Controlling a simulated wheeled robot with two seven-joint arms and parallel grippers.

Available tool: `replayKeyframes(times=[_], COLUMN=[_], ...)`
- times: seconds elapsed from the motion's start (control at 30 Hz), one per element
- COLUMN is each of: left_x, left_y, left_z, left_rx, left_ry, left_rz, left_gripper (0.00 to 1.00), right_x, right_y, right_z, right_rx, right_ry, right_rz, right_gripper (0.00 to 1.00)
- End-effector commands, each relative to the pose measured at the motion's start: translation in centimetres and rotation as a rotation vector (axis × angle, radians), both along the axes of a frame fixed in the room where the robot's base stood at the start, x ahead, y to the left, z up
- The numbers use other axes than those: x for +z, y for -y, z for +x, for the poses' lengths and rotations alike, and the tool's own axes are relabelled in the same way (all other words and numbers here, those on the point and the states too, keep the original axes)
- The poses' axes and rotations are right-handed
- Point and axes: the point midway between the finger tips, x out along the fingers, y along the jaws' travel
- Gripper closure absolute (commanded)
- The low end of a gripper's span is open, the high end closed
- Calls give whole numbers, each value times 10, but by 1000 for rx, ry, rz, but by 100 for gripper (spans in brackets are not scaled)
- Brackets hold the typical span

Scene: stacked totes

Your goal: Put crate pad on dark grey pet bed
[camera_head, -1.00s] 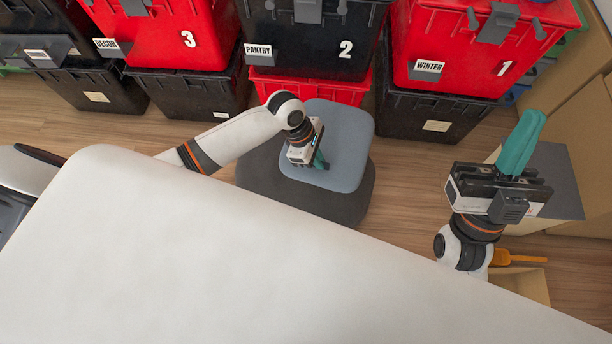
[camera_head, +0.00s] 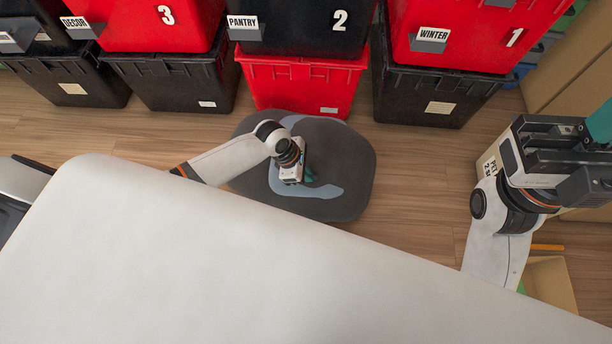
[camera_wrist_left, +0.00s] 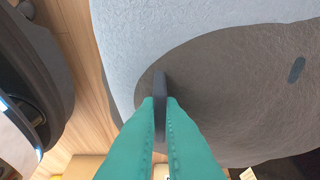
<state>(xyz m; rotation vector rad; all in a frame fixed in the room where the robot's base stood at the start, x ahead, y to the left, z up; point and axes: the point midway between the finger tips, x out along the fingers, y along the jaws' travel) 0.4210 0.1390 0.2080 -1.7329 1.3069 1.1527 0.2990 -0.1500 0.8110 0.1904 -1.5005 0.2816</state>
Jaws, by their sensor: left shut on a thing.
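The crate pad (camera_head: 322,192) is blue-grey and shows only as strips at the left, top and lower edge of the dark grey pet bed (camera_head: 355,175). Dark grey surface shows between the strips, so the pad lies very low at the bed, partly hidden. My left gripper (camera_head: 309,177) is over the bed's middle. In the left wrist view its teal fingers (camera_wrist_left: 160,102) are shut on a small dark tab, with the blue-grey pad (camera_wrist_left: 130,50) around a dark oval area. My right gripper (camera_head: 600,122) is at the right edge, its fingertips cut off.
Stacked totes stand behind the bed: a red tote (camera_head: 300,85) under a black one, and black totes (camera_head: 425,95) under red ones. A white surface (camera_head: 180,260) fills the foreground. Cardboard boxes (camera_head: 565,75) stand at right.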

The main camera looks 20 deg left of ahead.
Motion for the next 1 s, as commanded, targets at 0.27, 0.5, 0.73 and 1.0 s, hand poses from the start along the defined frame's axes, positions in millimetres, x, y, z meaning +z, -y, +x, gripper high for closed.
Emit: replayKeyframes(times=[0.27,0.5,0.73,1.0], left_x=[-3,-8,-12,-12], left_y=[0,0,0,0], left_z=[1,1,0,0], left_rx=[-1,0,0,0], left_ry=[2,1,0,0], left_rz=[-2,-1,-1,0], left_gripper=[100,100,75,71], right_x=[2,2,1,0], right_y=[0,0,0,0], right_z=[0,0,0,0], right_rx=[0,-1,0,0], right_ry=[10,6,1,0], right_rz=[-1,0,1,1], right_gripper=[100,100,100,100])
